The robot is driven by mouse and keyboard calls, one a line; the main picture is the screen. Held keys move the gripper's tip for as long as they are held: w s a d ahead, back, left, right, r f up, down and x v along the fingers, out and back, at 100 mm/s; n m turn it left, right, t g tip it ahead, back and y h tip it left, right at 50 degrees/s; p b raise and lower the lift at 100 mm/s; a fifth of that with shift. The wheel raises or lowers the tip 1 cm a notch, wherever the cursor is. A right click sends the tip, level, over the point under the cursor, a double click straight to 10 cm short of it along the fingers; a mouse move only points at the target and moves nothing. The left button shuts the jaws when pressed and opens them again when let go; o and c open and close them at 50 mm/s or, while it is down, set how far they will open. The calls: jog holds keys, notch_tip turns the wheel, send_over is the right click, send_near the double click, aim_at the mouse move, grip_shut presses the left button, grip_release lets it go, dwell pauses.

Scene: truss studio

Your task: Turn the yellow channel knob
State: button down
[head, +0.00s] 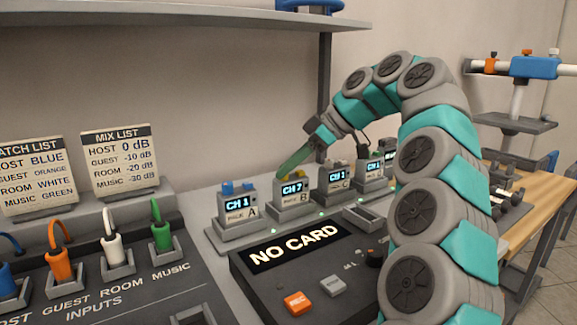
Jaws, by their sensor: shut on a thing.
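The yellow channel knob (286,178) sits on top of the pack marked B (292,209), partly hidden by my gripper. The display of pack B (292,187) reads CH 7. My gripper (284,172) reaches down from the upper right, and its teal fingers are shut on the yellow knob. Its far finger is hidden.
Pack A (238,212) with a blue knob stands left of B and reads CH 1. Pack C (336,185) and another pack (371,170) stand to the right. A recorder reading NO CARD (296,247) lies in front. A shelf (180,17) hangs above.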

jog(key=shift+f+b, duration=0.2)
jog(key=shift+b, duration=0.25)
jog(key=m+t+b, duration=0.2)
jog(key=shift+s+m+b, duration=0.2)
jog(key=shift+m+b, duration=0.1)
jog(key=shift+b, duration=0.1)
jog(key=shift+m+t+h+b, duration=0.6)
jog(key=shift+m+t+b, duration=0.1)
jog(key=shift+m, duration=0.3)
jog(key=shift+s+a+r+m+t+h, duration=0.15)
jog(key=shift+m+t+h, duration=0.25)
jog(key=shift+m+t, duration=0.3)
jog(key=shift+m, duration=0.3)
